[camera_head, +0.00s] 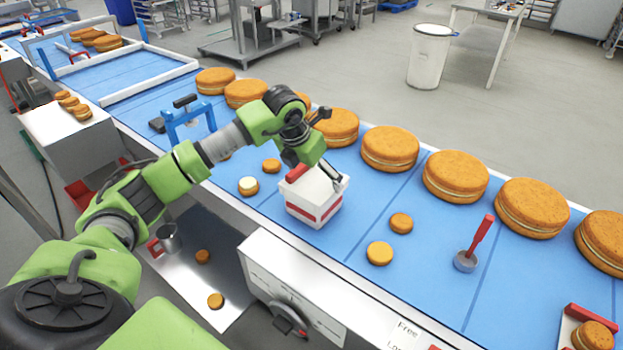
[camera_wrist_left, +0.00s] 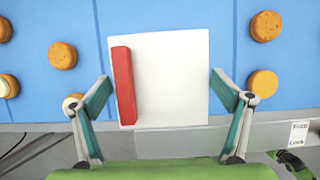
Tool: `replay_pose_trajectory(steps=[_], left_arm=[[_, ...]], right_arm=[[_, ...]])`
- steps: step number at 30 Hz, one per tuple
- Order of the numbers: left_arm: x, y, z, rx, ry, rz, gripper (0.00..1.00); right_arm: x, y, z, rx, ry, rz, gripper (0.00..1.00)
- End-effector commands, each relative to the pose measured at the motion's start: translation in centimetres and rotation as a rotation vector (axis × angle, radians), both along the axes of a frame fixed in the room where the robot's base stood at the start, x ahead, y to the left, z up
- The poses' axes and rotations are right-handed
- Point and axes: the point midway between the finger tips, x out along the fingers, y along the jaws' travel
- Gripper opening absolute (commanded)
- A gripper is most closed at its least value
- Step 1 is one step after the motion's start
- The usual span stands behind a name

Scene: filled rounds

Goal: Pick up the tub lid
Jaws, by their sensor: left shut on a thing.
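The tub lid (camera_wrist_left: 165,85) is a white square with a red bar along its left side in the left wrist view. In the head view the lid (camera_head: 316,183) sits at the top of a white tub (camera_head: 307,212) with a red band, standing on the blue belt. My left gripper (camera_wrist_left: 161,79) is shut on the lid, one finger at each side edge. In the head view the left gripper (camera_head: 317,176) reaches down over the tub and partly hides the lid. I cannot tell any gap between lid and tub.
Large filled rounds (camera_head: 390,148) line the belt's far side. Small rounds (camera_head: 379,253) lie near the tub. A red-handled tool (camera_head: 478,243) stands right; a blue frame (camera_head: 188,122) stands left. A control box (camera_head: 290,285) is at the near edge.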

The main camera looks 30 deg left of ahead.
Motion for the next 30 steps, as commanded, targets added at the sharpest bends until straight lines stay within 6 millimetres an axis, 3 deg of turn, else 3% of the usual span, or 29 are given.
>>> replay_pose_trajectory(steps=[10,16,23,30], left_arm=[[0.0,0.0,0.8,-0.001,0.001,0.000,0.71],[0.2,0.0,3.4,0.000,-0.009,0.000,0.71],[-4.8,0.1,9.1,0.004,-0.008,-0.001,0.71],[-10.6,0.0,11.7,0.004,-0.004,0.001,0.71]], right_arm=[[0.1,0.0,1.0,-0.001,-0.001,0.000,0.40],[0.1,-0.1,-2.0,-0.002,-0.001,0.000,0.40],[0.2,-0.2,-3.8,-0.003,-0.002,0.001,0.40],[0.1,-0.2,-5.8,-0.003,-0.001,0.001,0.40]])
